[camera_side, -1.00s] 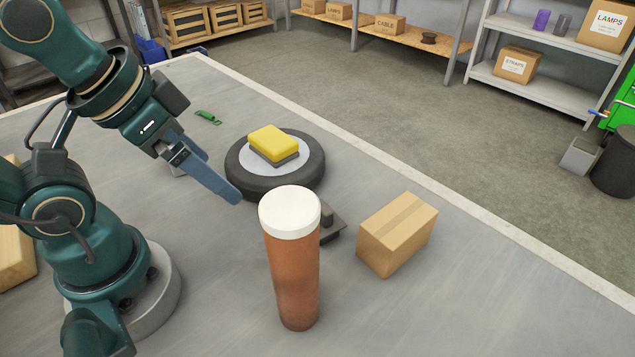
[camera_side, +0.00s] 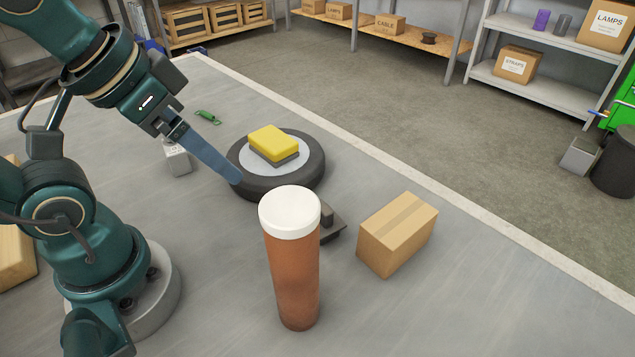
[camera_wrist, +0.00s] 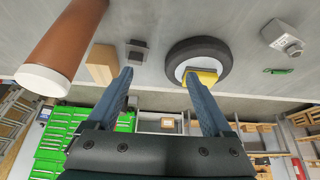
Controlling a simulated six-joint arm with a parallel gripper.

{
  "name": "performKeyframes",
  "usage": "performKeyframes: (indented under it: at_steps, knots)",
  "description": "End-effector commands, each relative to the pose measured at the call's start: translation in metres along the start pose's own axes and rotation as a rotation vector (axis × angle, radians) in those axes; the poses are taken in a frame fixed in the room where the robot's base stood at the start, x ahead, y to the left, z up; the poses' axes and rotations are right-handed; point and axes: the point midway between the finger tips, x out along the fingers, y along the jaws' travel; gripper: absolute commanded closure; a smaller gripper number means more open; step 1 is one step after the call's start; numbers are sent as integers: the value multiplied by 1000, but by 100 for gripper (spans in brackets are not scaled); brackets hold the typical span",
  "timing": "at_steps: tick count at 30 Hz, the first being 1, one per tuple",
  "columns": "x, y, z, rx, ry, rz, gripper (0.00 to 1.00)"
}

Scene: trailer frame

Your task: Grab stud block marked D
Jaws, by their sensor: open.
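Two blocks with studs are in view, and I can read no letter on either. A dark grey one (camera_side: 329,219) stands partly hidden behind the orange cylinder, and it also shows in the wrist view (camera_wrist: 137,51). A light grey one (camera_side: 178,160) is partly covered by my gripper in the side view, and shows with its round stud at the right of the wrist view (camera_wrist: 283,37). My gripper (camera_side: 238,182) is open and empty, its blue fingers pointing down toward the tyre's near left side. In the wrist view its fingertips (camera_wrist: 158,74) are spread apart.
A black tyre (camera_side: 306,180) carries a yellow sponge (camera_side: 270,142). A tall orange cylinder with a white lid (camera_side: 292,275) stands in front, with a cardboard box (camera_side: 397,235) to its right. A small green item (camera_side: 207,117) lies behind. The right foreground is clear.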

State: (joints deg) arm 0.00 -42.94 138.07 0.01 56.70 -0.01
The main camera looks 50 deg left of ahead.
Motion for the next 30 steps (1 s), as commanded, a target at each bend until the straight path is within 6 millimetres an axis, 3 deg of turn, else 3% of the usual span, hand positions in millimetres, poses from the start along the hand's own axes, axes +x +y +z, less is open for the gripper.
performKeyframes:
  at_steps: [5, 12, 21, 30]
  knots:
    - [-31, 0, -18, 0, 6, 0, 15]
    - [-3, -70, 0, 424, -202, -279, 15]
    - [-3, -169, 1, 1147, -646, -561, 15]
    - [-14, -221, -22, 1665, -1026, -645, 15]
